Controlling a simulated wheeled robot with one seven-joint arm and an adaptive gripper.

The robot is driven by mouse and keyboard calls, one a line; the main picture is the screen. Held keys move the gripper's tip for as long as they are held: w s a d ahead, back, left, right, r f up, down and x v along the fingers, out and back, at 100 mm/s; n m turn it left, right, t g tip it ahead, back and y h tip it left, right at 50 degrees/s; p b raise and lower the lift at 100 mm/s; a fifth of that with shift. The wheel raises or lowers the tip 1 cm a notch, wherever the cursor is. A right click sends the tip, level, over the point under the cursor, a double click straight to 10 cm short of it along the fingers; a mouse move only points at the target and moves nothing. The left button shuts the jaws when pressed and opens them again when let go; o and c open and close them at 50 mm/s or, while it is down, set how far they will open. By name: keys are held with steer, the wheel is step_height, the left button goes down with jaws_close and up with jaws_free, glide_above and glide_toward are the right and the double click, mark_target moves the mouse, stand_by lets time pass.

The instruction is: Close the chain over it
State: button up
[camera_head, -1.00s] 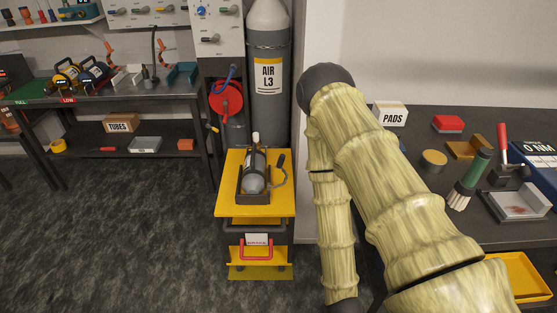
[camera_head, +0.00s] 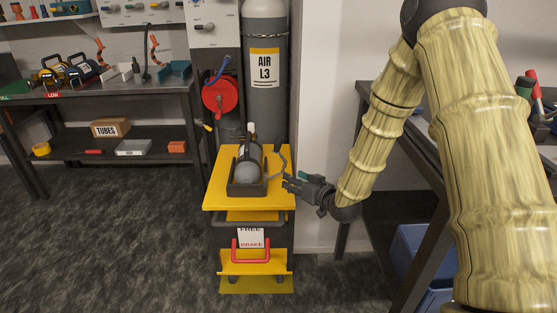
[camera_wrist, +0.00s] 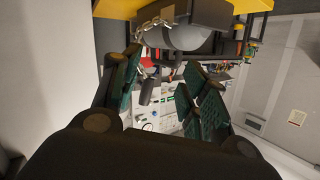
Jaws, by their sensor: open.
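A small grey cylinder (camera_head: 249,172) lies in a dark cradle (camera_head: 233,190) on the yellow cart top (camera_head: 219,195). It also shows at the top of the wrist view (camera_wrist: 187,37). A thin chain (camera_head: 284,165) runs at the cradle's right side, with a dark end piece (camera_head: 277,148). In the wrist view the chain links (camera_wrist: 147,27) show beside the cylinder, and a dark handle-like piece (camera_wrist: 147,91) shows between the fingers. My gripper (camera_head: 289,182) is open at the cart's right edge, close to the chain. Whether it touches the chain I cannot tell.
A tall AIR L3 cylinder (camera_head: 265,100) with its own chain (camera_head: 266,36) stands behind the cart. A red hose reel (camera_head: 220,97) is left of it. A bench (camera_head: 385,118) stands on the right. The floor (camera_head: 120,240) left of the cart is clear.

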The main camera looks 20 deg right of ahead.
mark_target(279, 143)
steer(key=w+d+r+t+y+b, duration=0.2)
steer(key=w+r+b, duration=0.15)
steer(key=r, duration=0.25)
steer(key=shift+n, duration=0.4)
steer(key=x, duration=0.3)
steer(key=b+x, duration=0.1)
steer(key=x, duration=0.3)
steer(key=r+x, duration=0.1)
steer(key=x, duration=0.3)
steer(key=shift+w+d+b, duration=0.25)
steer(key=shift+b, duration=0.1)
jaws_close()
